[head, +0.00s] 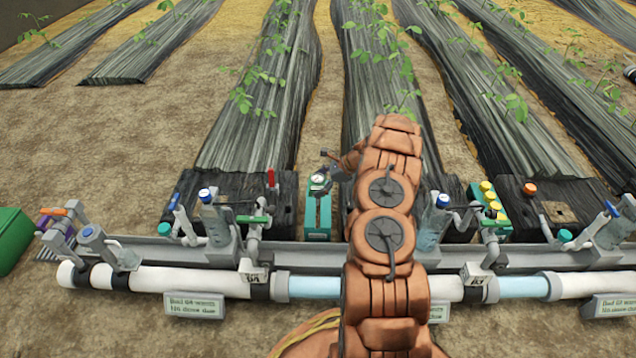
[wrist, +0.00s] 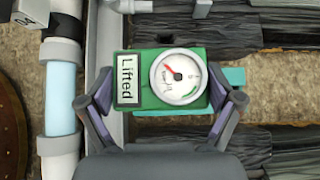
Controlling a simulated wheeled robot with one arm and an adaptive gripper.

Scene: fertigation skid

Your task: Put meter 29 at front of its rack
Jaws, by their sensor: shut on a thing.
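A green meter (wrist: 190,98) with a round white dial and red needle sits between the two fingers of my gripper (wrist: 166,103) in the wrist view. Its white label reads "Lifted"; I see no 29 on it. In the head view the meter (head: 318,179) is small, at the tip of my gripper (head: 334,170), left of my arm. My gripper is shut on it. A teal rack (head: 318,217) stands just below the meter in the head view. In the wrist view only parts of the rack (wrist: 236,77) show behind the meter; whether they touch, I cannot tell.
White and blue pipe (head: 205,281) and a grey rail (head: 165,253) with valves and bottles run across the front. A teal holder with yellow-topped items (head: 489,208) stands right of my arm. Dark blocks flank the rack. A green box (head: 12,240) is far left.

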